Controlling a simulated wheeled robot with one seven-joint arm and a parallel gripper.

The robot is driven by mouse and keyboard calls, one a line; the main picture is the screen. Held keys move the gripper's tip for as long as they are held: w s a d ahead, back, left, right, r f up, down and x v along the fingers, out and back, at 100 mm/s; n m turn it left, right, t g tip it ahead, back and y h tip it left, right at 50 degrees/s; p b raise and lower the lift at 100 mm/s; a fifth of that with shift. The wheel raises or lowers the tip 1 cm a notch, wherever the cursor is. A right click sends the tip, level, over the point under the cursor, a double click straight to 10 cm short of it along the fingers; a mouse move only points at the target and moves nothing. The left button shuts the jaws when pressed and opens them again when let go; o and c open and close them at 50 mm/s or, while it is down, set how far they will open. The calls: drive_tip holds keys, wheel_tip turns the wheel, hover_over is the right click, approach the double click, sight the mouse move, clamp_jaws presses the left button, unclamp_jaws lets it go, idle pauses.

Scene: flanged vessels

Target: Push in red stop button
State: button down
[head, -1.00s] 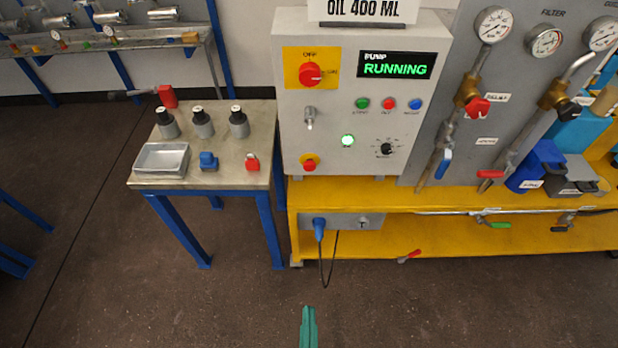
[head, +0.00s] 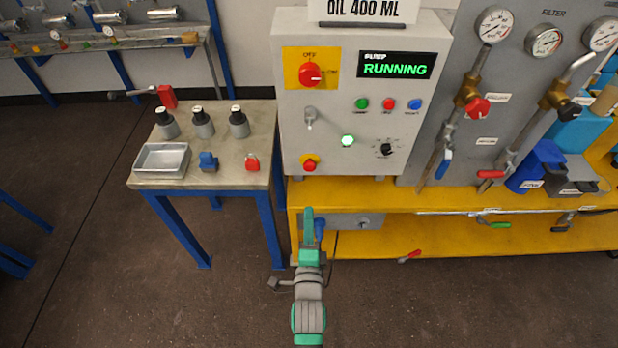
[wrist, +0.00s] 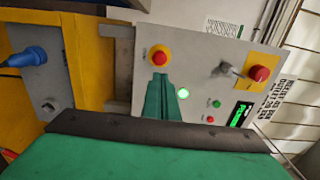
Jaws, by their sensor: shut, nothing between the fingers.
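The grey control box (head: 345,75) stands on the yellow bench, its screen reading "RUNNING". A red mushroom button on a yellow base (head: 310,163) sits at the box's lower left; it also shows in the wrist view (wrist: 159,57). A smaller red button (head: 388,104) sits between a green and a blue button; its label is too blurred to read. My gripper (head: 308,212) is shut and empty, below the mushroom button in the head view. In the wrist view its green fingertips (wrist: 160,80) appear just under the mushroom button, with no contact visible.
A red rotary switch on a yellow plate (head: 310,74), a key-like switch (head: 310,118) and a lit green lamp (head: 347,141) share the panel. A blue plug (head: 319,228) is on the lower front, close to my gripper. A small table (head: 225,180) stands left.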

sight(309, 169)
drive_tip(key=w, duration=1.4)
drive_tip(key=shift+s, duration=0.1)
